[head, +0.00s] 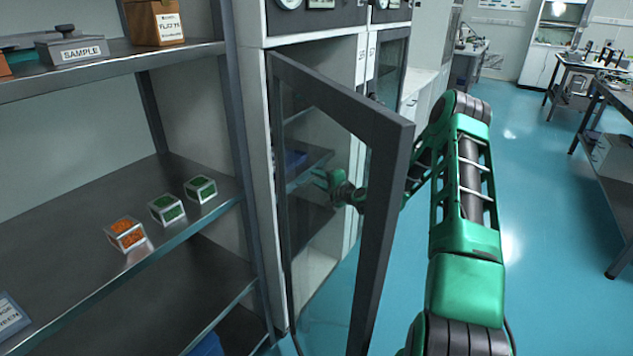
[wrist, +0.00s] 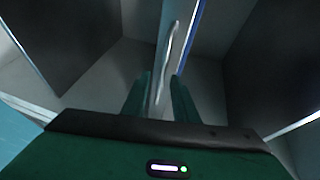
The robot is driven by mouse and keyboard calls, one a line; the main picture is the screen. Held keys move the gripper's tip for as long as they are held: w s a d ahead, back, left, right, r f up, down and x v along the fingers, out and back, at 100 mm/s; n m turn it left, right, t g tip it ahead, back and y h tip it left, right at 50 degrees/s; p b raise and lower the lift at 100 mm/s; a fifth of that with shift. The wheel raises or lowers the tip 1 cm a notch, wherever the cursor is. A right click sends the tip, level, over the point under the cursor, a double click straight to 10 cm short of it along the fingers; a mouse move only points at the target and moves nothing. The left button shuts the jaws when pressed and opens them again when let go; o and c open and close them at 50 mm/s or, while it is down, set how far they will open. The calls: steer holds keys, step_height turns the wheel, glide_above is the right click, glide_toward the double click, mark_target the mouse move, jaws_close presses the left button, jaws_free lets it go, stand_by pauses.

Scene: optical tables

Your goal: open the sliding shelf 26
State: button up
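In the head view a cabinet's framed glass door (head: 395,190) stands open towards me. My gripper (head: 322,181) shows through its glass, reaching into the cabinet at a dark inner shelf (head: 311,160). No number 26 is readable, so I cannot tell for sure that this is the sliding shelf. In the wrist view my gripper (wrist: 160,98) has its two green fingers apart. A thin grey edge with a curved pale handle-like strip (wrist: 172,45) runs between and beyond them. I cannot tell whether the fingers touch it.
An open rack at the left holds small boxes (head: 168,208) and a SAMPLE case (head: 74,47). Its post (head: 246,160) stands close to the cabinet. The blue floor (head: 545,200) at the right is clear up to the tables.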

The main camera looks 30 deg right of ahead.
steer(key=shift+w, duration=0.1)
jaws_close()
steer(key=shift+f, duration=0.15)
stand_by(1.3)
